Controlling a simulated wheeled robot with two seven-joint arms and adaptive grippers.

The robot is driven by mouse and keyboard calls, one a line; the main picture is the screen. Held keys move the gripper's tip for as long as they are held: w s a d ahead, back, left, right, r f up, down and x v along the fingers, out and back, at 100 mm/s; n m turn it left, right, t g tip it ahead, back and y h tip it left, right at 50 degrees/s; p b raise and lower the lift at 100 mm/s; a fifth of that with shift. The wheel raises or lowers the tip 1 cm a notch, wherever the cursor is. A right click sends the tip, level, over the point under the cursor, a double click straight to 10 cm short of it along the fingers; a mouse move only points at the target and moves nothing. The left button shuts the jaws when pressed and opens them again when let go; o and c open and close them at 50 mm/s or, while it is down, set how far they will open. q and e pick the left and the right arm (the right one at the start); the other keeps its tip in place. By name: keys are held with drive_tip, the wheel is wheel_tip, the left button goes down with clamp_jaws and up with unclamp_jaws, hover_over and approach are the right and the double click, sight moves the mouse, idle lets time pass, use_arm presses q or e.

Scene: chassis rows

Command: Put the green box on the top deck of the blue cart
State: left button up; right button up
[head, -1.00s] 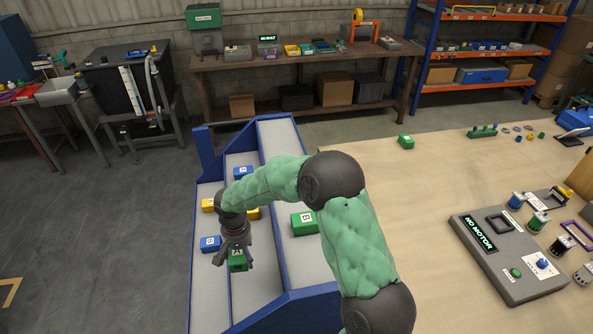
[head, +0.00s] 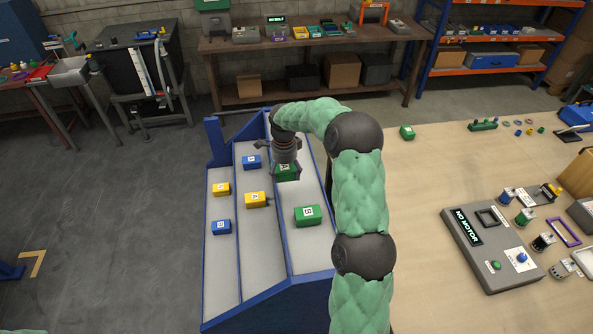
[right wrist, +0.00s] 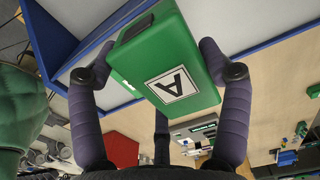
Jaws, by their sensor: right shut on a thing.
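The blue cart (head: 207,262) has three grey decks side by side, stepped. The right-hand deck (head: 308,258) looks the highest. My right gripper (head: 285,172) is shut on a green box marked A (head: 286,174), over the far part of that deck. In the right wrist view the green box (right wrist: 168,68) sits between the two fingers of the right gripper (right wrist: 158,62), its A label showing. I cannot tell whether its underside touches the deck. A second green box, marked B (head: 307,216), stands nearer on the same deck. My left gripper is not in view.
The middle deck holds a blue box (head: 252,162) and a yellow box (head: 255,200). The left deck holds a yellow box (head: 221,189) and a blue box (head: 221,227). A wooden table (head: 420,185) with a small green block (head: 407,132) stands right of the cart.

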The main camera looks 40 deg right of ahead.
drive_tip(key=w+d+f, duration=0.1)
drive_tip(key=d+f, duration=0.1)
drive_tip(key=d, duration=0.1)
drive_tip(key=w+d+f+p, duration=0.1)
drive_tip(key=w+d+f, duration=0.1)
drive_tip(key=d+f, duration=0.1)
drive_tip(key=w+d+f, duration=0.2)
drive_tip(key=d+f, duration=0.1)
drive_tip(key=shift+w+d+p, duration=0.25)
drive_tip(key=shift+p, duration=0.15)
drive_tip(key=shift+d+f, duration=0.15)
drive_tip(key=shift+f, duration=0.15)
wheel_tip(320, 180, down, 3)
drive_tip(key=shift+w+d+r+p, duration=0.1)
drive_tip(key=shift+p, duration=0.35)
drive_tip(key=shift+f, duration=0.2)
